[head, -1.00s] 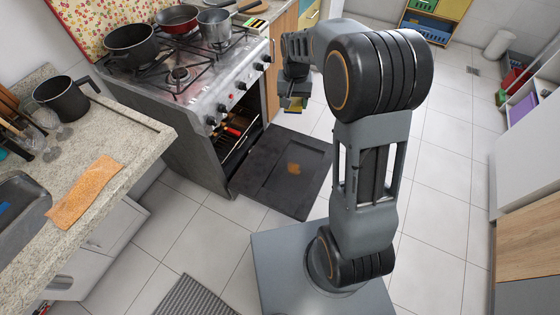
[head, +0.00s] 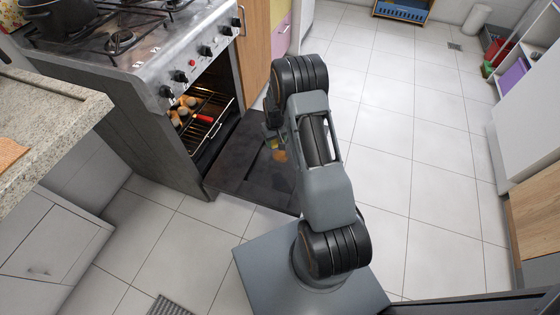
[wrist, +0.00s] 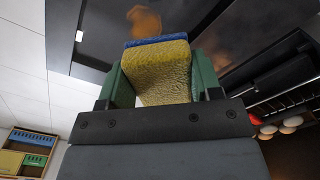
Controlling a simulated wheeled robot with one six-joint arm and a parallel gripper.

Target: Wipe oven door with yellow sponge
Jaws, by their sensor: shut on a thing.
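The oven door (head: 232,166) is folded down, a dark flat panel in front of the oven; it also fills the top of the wrist view (wrist: 195,18). An orange-brown stain (wrist: 143,20) lies on it and shows beside my arm in the head view (head: 279,156). My gripper (wrist: 160,76) is shut on the yellow sponge (wrist: 165,82), which has a blue layer (wrist: 155,41) on its far face. In the head view my gripper (head: 271,139) is over the door, close to the stain and partly hidden by my arm. I cannot tell whether the sponge touches the door.
The open oven (head: 205,118) holds a wire rack with round food items and something red. Pots stand on the stove (head: 150,38) above. A granite counter (head: 60,115) is at left. The tiled floor (head: 400,150) at right is clear.

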